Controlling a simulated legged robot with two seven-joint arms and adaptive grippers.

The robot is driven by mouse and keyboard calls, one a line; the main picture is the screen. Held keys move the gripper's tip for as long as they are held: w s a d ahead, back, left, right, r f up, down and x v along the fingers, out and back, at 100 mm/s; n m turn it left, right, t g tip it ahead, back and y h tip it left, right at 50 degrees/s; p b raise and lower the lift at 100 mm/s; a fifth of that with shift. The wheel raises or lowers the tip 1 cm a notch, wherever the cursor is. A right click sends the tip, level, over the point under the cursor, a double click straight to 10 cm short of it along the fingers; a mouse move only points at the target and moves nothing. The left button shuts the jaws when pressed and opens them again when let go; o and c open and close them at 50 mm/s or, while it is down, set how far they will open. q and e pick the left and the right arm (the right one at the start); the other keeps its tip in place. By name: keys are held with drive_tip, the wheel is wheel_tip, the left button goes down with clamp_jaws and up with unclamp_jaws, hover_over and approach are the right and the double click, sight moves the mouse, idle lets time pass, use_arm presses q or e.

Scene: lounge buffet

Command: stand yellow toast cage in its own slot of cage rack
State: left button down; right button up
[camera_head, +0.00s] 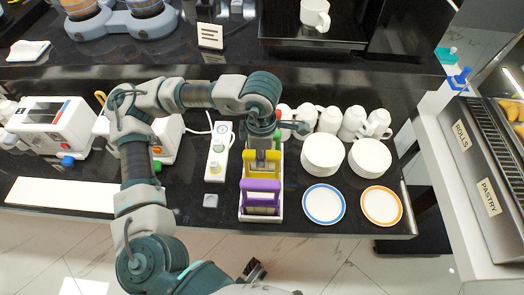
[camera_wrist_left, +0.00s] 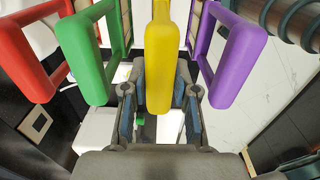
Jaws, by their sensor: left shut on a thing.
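The white cage rack (camera_head: 243,208) stands on the black counter in the head view. The purple cage (camera_head: 262,186) is at its near end, and it shows on the right in the wrist view (camera_wrist_left: 236,65). My left gripper (camera_head: 264,155) is above the rack, shut on the yellow toast cage (camera_head: 260,170). In the wrist view the yellow handle (camera_wrist_left: 159,70) sits between the fingers, between the green cage (camera_wrist_left: 82,60) and the purple one. A red cage (camera_wrist_left: 25,60) is farther left. Whether the yellow cage's bottom is seated is hidden. My right gripper is not visible.
A white power strip (camera_head: 217,150) lies left of the rack. Plate stacks (camera_head: 322,153) and several white mugs (camera_head: 330,120) stand right of it. A blue-rimmed plate (camera_head: 324,204) and an orange-rimmed plate (camera_head: 381,206) lie near the front edge. Toasters (camera_head: 52,124) stand at left.

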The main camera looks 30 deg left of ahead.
use_arm(q)
drive_tip(key=shift+f+b, duration=0.4)
drive_tip(key=shift+f, duration=0.15)
drive_tip(key=c, duration=0.8)
unclamp_jaws()
drive_tip(key=shift+r, duration=0.1)
drive_tip(key=shift+r, duration=0.15)
drive_tip(key=shift+r+p, duration=2.35)
drive_tip(key=shift+r, duration=1.05)
